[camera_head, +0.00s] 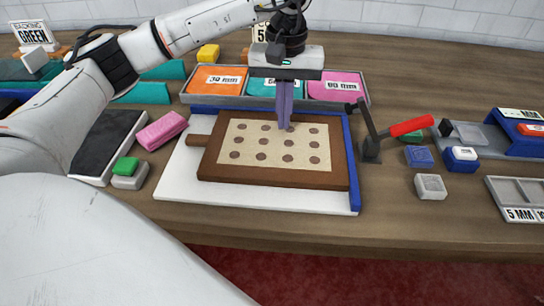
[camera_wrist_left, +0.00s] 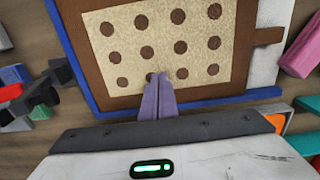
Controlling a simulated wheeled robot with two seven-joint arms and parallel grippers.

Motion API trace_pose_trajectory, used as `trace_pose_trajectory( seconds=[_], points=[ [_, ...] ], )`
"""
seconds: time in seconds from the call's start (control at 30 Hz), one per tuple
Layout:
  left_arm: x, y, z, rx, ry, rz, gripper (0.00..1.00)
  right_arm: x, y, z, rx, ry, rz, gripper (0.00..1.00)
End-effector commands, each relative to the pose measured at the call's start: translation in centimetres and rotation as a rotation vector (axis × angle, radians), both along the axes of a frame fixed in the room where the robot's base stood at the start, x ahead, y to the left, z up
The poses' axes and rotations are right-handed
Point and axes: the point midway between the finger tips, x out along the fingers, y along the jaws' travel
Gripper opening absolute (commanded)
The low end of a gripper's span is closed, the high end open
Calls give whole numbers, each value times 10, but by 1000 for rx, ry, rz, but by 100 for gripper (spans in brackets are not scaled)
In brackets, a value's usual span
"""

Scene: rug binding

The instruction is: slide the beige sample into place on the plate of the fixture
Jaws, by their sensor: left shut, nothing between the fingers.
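The beige sample (camera_head: 276,149), a flat panel with rows of brown dots, lies on a brown board (camera_head: 275,178) with a tab at its left. It also shows in the left wrist view (camera_wrist_left: 128,40). The board lies on the fixture's white plate (camera_head: 178,180), close to the blue rails (camera_head: 353,170) at the back and right; I cannot tell whether it touches them. My left gripper (camera_head: 286,128) points down, shut and empty, with its fingertips at the sample's back edge. Whether they touch it is unclear. My right gripper is not in view.
A lever with a red handle (camera_head: 411,126) stands right of the plate. Behind is a tray (camera_head: 187,98) of orange, teal and pink pieces. A pink block (camera_head: 161,130) and a green-topped block (camera_head: 128,175) lie left. Small blocks and a blue stand (camera_head: 515,140) are at right.

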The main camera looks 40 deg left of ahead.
Motion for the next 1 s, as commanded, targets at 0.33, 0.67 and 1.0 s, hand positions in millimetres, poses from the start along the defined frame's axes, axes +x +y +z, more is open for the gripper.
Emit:
trace_pose_trajectory(
  seconds=[0.33, 0.67, 1.0],
  points=[
    [0, 0, 33, 0, -2, 0, 0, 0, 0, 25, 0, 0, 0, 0],
    [0, 0, 59, 0, -1, 1, 0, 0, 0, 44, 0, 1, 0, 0],
    [0, 0, 63, 0, -1, 1, 0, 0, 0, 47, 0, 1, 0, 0]
  ],
)
